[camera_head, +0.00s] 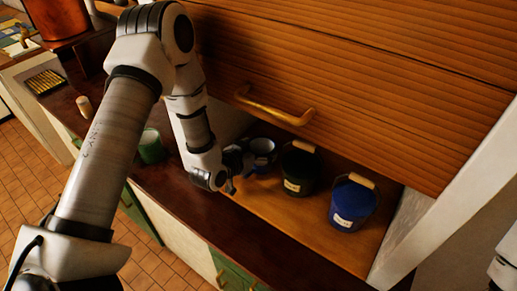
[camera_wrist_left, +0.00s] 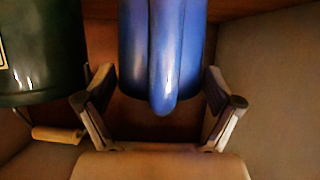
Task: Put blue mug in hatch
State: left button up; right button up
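The blue mug (camera_head: 263,147), with a pale inside, is at the left end of the hatch (camera_head: 300,213), left of a dark green pail. Its base is hidden, so I cannot tell whether it rests on the hatch floor. My left gripper (camera_head: 235,172) is at its near left side. In the left wrist view, the mug (camera_wrist_left: 190,50) has its handle toward me, between the spread fingers of my left gripper (camera_wrist_left: 160,85). The fingers show apart from the handle. My right gripper is out of view.
The dark green pail (camera_head: 300,172) and a dark blue pail (camera_head: 350,205) stand in the hatch. The slatted wooden shutter (camera_head: 370,80) with a brass handle (camera_head: 275,108) hangs above. A green mug (camera_head: 151,148) stands on the counter at left. The front counter strip is clear.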

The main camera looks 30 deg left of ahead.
pick_arm(q)
jog(key=shift+w, duration=0.15)
jog(key=shift+s+r, duration=0.2)
jog(key=shift+r, duration=0.1)
jog(key=p+v, duration=0.4)
jog(key=v, duration=0.7)
jog(key=shift+s+r, duration=0.15)
jog(key=shift+s, duration=0.2)
